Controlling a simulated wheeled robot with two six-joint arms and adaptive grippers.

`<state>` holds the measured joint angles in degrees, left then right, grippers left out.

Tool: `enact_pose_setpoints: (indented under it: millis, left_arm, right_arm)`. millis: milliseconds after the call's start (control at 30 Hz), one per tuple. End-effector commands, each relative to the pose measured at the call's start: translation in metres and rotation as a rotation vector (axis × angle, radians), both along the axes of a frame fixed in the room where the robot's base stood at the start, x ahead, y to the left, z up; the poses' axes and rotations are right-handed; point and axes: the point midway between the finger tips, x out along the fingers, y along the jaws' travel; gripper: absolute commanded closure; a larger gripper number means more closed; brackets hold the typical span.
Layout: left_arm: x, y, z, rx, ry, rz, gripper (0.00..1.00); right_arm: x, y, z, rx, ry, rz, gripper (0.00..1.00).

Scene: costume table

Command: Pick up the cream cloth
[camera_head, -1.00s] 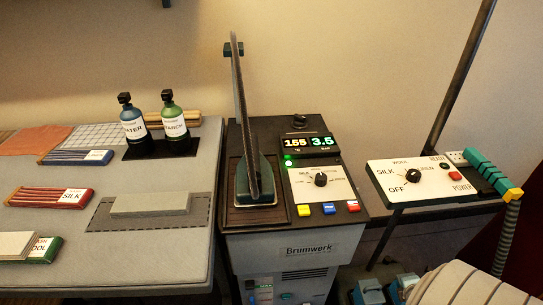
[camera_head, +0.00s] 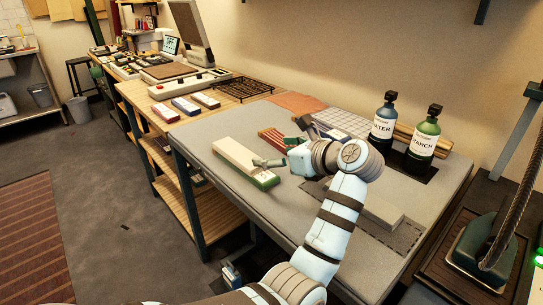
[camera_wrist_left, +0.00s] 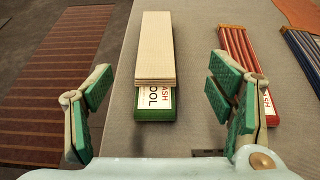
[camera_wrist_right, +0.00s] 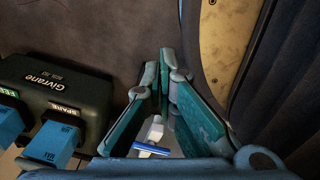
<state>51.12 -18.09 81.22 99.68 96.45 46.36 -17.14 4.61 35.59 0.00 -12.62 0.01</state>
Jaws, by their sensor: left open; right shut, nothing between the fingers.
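The cream cloth (camera_head: 236,153) is a flat folded strip lying on a green holder (camera_head: 264,182) near the table's left edge. In the left wrist view the cream cloth (camera_wrist_left: 156,48) lies lengthwise ahead, and the green holder (camera_wrist_left: 154,105) with a WASH WOOL label shows at its near end. My left gripper (camera_head: 284,146) is open and empty beside the cloth's near end. In the left wrist view its fingers (camera_wrist_left: 160,98) stand wide apart on either side of the cloth, not touching it. My right gripper (camera_wrist_right: 160,75) is shut and empty, away from the cloth.
A red holder (camera_wrist_left: 247,75) lies right of the cloth. A pale block (camera_head: 368,207) lies on a dashed mat. WATER (camera_head: 382,122) and STARCH (camera_head: 423,138) bottles stand behind. A dark Givrane box (camera_wrist_right: 60,95) is left of my right gripper.

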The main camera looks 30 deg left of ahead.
Motion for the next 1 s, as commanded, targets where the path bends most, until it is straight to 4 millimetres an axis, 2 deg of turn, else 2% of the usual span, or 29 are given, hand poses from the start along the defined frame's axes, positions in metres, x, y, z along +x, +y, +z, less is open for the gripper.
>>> enact_pose_setpoints:
  millis: [233,467,633,867,900,1000]
  left_arm:
    - [0.016,0.056,-0.026,0.006,0.002,0.001,0.25]
    - [0.022,0.085,-0.042,0.005,0.002,-0.002,0.25]
    - [0.025,0.113,-0.059,0.005,0.004,-0.001,0.25]
    - [0.028,0.119,-0.060,0.004,0.002,-0.003,0.25]
    - [0.028,0.119,-0.060,0.004,0.002,-0.003,0.27]
    - [0.028,0.118,-0.060,0.004,0.002,-0.003,0.43]
  right_arm:
    - [0.002,-0.004,-0.009,-0.007,-0.003,0.007,1.00]
    - [0.003,-0.006,-0.013,-0.011,-0.003,0.010,1.00]
    - [0.003,-0.010,-0.020,-0.016,-0.004,0.014,1.00]
    - [0.004,-0.012,-0.019,-0.019,-0.005,0.016,1.00]
    - [0.004,-0.012,-0.019,-0.019,-0.005,0.016,1.00]
    - [0.004,-0.012,-0.019,-0.018,-0.006,0.016,1.00]
